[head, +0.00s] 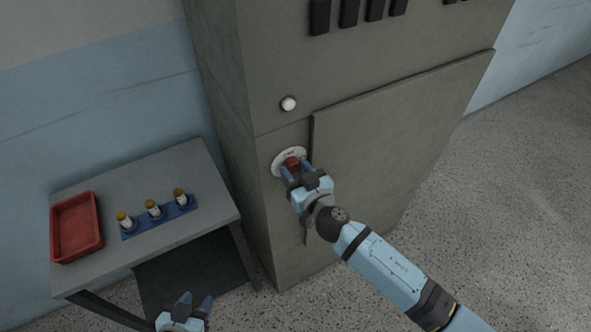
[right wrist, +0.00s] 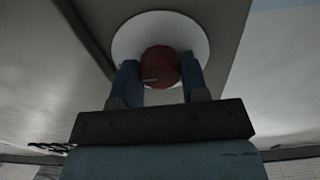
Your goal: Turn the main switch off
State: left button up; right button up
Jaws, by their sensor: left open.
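The main switch is a red knob (head: 291,163) on a round white plate (head: 279,170) on the front of a grey-green cabinet (head: 370,150). The right wrist view shows the knob (right wrist: 160,67) in front of the white disc (right wrist: 190,32). My right gripper (head: 294,168) is at the knob, with one blue finger on each side, and it appears shut on it. In the right wrist view the fingers (right wrist: 160,82) seem to touch both sides of the knob. My left gripper (head: 195,299) is open and empty at the bottom of the head view, away from the cabinet.
A white round button (head: 289,104) sits above the switch. Black breakers (head: 348,12) line the cabinet top. A grey table (head: 150,186) at left holds a red tray (head: 98,215) and a blue rack (head: 130,232) with several yellow-topped items. Floor (head: 500,190) at right is clear.

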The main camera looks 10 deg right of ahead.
jog(key=c, duration=0.3)
jog(key=n, duration=0.3)
jog(key=shift+n+b, duration=0.3)
jog(key=shift+n, duration=0.1)
jog(key=n, duration=0.4)
jog(key=shift+d+n, duration=0.1)
jog(key=shift+n, duration=0.2)
jog(key=n, duration=0.4)
jog(key=shift+r, duration=0.1)
jog(key=shift+n+p, duration=0.4)
jog(key=shift+n, duration=2.4)
jog(key=o, duration=0.9)
